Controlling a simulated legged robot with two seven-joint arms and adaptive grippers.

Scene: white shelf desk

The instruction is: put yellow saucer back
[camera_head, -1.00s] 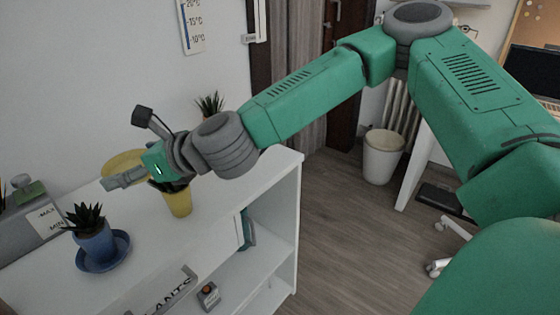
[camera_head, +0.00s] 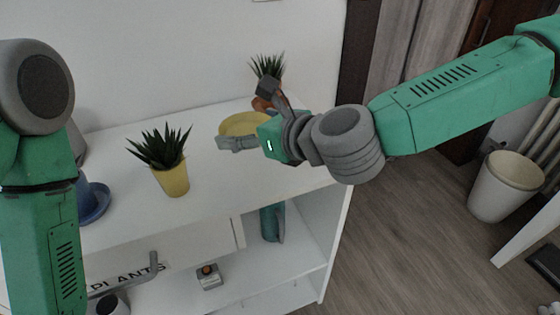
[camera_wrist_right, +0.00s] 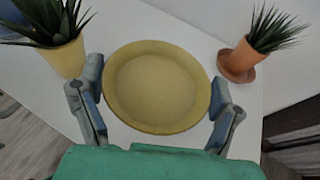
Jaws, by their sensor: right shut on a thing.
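The yellow saucer (camera_head: 240,123) is near the back of the white shelf top (camera_head: 215,185), to the right of the yellow pot with its spiky plant (camera_head: 171,180). My right gripper (camera_head: 237,143) is shut on the saucer. In the right wrist view, the saucer (camera_wrist_right: 155,85) is empty and roughly level, with a finger of the right gripper (camera_wrist_right: 158,98) at each side. I cannot tell whether the saucer touches the shelf top. My left arm shows at the left edge, but its gripper is out of view.
An orange pot with a plant (camera_wrist_right: 240,60) stands on an orange saucer, right of the yellow saucer. A blue saucer (camera_head: 97,202) is at the left, partly behind my left arm. A drawer labelled PLANTS (camera_head: 170,255) is below the top. A white bin (camera_head: 505,187) stands at right.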

